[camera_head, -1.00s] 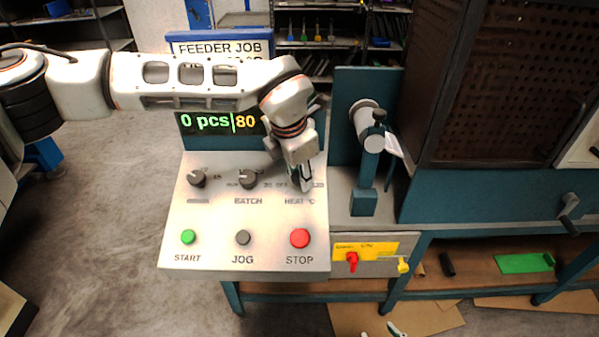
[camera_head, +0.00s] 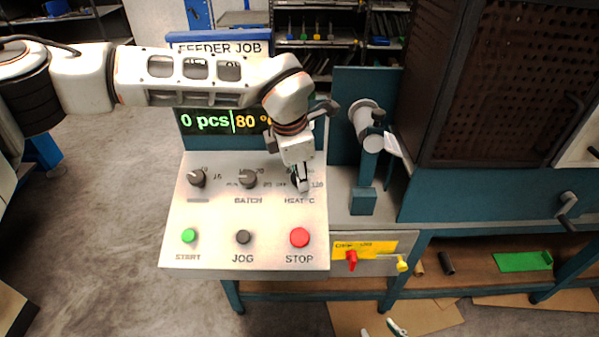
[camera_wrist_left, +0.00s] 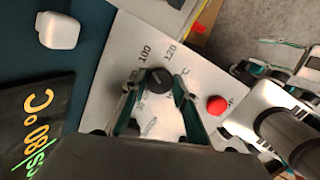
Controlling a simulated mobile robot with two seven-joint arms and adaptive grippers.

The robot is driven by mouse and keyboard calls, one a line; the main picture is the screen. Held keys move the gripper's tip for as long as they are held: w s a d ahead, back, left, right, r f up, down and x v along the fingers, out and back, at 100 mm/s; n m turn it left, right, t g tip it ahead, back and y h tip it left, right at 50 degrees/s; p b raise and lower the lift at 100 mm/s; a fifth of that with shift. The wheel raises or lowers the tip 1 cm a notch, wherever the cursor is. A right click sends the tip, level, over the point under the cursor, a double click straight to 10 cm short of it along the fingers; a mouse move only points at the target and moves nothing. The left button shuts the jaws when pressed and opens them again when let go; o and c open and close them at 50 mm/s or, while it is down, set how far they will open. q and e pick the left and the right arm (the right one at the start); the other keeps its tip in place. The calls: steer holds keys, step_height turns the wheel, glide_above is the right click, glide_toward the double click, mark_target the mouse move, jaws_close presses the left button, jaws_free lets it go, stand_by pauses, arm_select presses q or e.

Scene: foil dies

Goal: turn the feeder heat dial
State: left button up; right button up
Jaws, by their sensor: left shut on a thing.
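The feeder heat dial (camera_wrist_left: 155,79) is a dark round knob on the pale sloping panel (camera_head: 209,216), above the HEAT °C label. The left wrist view shows the numbers 100 and 120 beside it. My left gripper (camera_wrist_left: 156,92) has its two fingers on either side of the dial and is shut on it. In the head view, my left gripper (camera_head: 303,181) and its wrist hide most of the dial. The display (camera_head: 222,121) reads 0 pcs and 80 °C. My right gripper (camera_head: 382,329) shows only its fingertips, apart and empty, at the bottom edge.
Two other dials (camera_head: 197,178) (camera_head: 248,179) stand left on the panel. The green START (camera_head: 189,236), grey JOG (camera_head: 243,237) and red STOP (camera_head: 300,237) buttons lie in front. A clamp post (camera_head: 363,201) stands close on the right.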

arm_select(q)
steer(key=o, duration=1.1)
steer(key=v, duration=1.2)
steer(key=shift+s, duration=0.1)
